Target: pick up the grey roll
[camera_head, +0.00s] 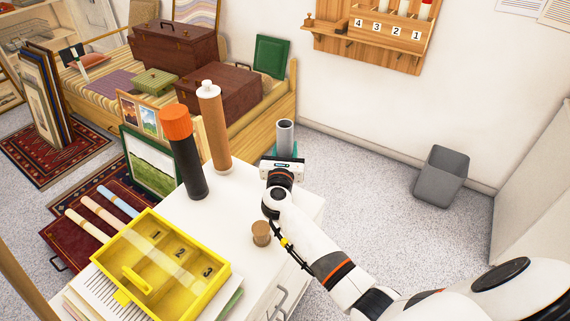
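The grey roll (285,134) stands upright at the far right end of the white cabinet top, its open upper end showing. My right gripper (286,156) comes in from the lower right and is right at the roll, with its white body in front of the roll's lower part. Teal parts show on both sides of the roll just beyond the gripper body. The fingertips and the roll's lower end are hidden, so I cannot tell whether the fingers touch or grip it. My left gripper is not in view.
A brown tube (214,128) and a black tube with an orange cap (183,155) stand on the white cabinet (215,217). A small brown cylinder (262,233) stands near my arm. A yellow numbered case (219,284) lies in front. A grey bin (442,175) stands on the floor.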

